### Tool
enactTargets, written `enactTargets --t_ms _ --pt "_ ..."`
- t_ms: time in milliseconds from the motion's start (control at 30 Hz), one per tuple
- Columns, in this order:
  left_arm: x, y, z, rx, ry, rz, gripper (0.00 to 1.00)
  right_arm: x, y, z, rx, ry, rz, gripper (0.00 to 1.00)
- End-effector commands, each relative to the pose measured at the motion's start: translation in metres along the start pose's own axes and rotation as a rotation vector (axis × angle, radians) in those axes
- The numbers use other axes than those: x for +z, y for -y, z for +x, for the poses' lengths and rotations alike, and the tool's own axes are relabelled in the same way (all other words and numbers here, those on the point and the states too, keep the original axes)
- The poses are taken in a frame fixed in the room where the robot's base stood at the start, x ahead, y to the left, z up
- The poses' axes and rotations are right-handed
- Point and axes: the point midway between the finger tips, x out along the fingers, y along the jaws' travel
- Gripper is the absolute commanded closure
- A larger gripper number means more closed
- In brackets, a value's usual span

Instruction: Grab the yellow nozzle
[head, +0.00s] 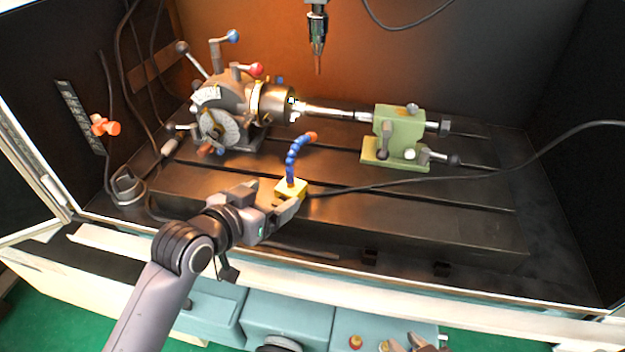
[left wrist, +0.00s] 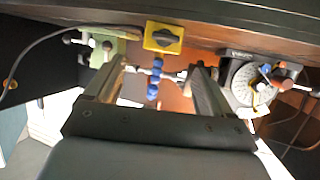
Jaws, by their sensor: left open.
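The yellow nozzle has a yellow square base (head: 291,188) on the front of the dark slotted machine table. A blue segmented hose (head: 291,160) rises from it to an orange tip (head: 312,136). My left gripper (head: 277,196) is open at the base's near left side, with one finger overlapping its front edge in the head view. In the left wrist view the base (left wrist: 163,37) and blue hose (left wrist: 154,80) appear between the spread fingers (left wrist: 158,78). Contact cannot be told. Part of what seems to be my right gripper (head: 412,344) shows at the bottom edge.
The indexing chuck (head: 225,110) stands behind left, with a bar running to the green tailstock (head: 400,135) at right. A spindle tool (head: 317,35) hangs above. A black cable (head: 430,180) crosses the table right of the base. The table's front right is clear.

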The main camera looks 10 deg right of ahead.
Motion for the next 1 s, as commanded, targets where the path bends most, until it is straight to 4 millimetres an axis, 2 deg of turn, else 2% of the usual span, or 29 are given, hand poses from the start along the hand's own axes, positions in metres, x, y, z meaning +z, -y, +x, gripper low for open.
enactTargets --t_ms 200,567,1000 --pt "-0.006 -0.002 0.004 0.008 0.0 0.009 0.17 0.0 0.0 0.0 0.0 0.0 0.0 0.66" --pt "-0.004 0.0 0.027 0.008 0.0 0.009 0.17 -0.001 0.0 0.0 -0.001 0.0 0.0 0.66" --pt "0.004 0.004 0.07 0.007 -0.002 0.009 0.17 0.0 0.0 0.0 -0.001 0.0 0.0 0.66"
